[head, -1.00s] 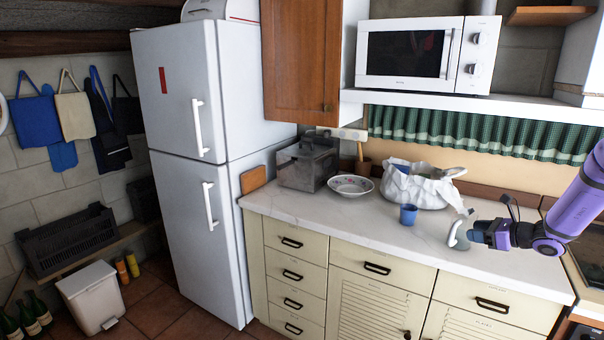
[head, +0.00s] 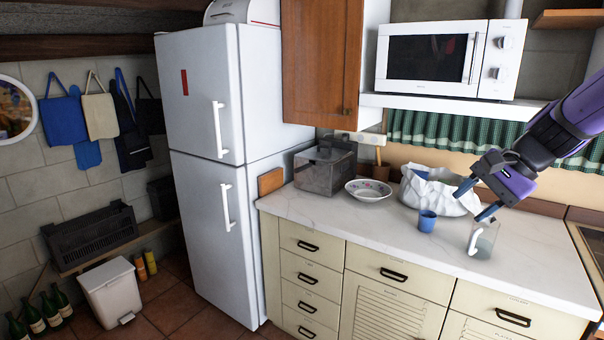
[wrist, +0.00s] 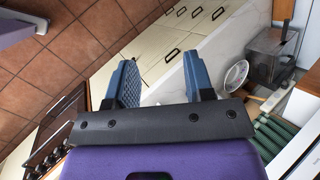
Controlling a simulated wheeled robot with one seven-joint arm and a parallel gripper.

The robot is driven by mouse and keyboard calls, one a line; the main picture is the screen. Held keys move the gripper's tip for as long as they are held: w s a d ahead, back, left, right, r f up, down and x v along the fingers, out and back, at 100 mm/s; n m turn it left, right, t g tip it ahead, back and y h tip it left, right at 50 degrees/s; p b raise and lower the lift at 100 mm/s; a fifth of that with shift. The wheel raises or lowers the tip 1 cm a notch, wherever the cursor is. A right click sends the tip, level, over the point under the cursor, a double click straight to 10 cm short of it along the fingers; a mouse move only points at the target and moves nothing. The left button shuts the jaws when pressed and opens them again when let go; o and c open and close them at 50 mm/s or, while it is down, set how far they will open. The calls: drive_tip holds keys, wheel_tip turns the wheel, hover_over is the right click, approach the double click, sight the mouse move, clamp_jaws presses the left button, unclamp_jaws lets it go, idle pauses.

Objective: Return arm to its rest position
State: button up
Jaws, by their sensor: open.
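My purple arm reaches in from the right in the head view, with my gripper (head: 480,202) above the worktop. Its two blue fingers are apart and nothing is between them. They also show spread and empty in the wrist view (wrist: 162,80). A clear jug with a white handle (head: 484,241) stands upright on the worktop just below the fingers, apart from them. A small blue cup (head: 427,221) stands to the left of the jug.
The white marble worktop (head: 400,246) also bears a crumpled white bag (head: 440,192), a patterned bowl (head: 368,191) and a grey clear box (head: 324,170). A microwave (head: 440,58) sits on the shelf above. A stove lies at the right edge.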

drive_tip(key=s+r+n+h, duration=0.1)
drive_tip(key=s+n+h, duration=0.1)
drive_tip(key=s, duration=0.4)
drive_tip(key=s+a+r+n+t+h, duration=0.1)
drive_tip(key=s+r+n+h, duration=0.1)
drive_tip(key=s+n, duration=0.2)
drive_tip(key=s+a+r+n+t+h, duration=0.1)
drive_tip(key=s+n, duration=0.3)
drive_tip(key=s, duration=0.6)
drive_tip(key=shift+r+h, duration=0.35)
drive_tip(key=shift+h, duration=0.05)
drive_tip(key=shift+s, duration=0.1)
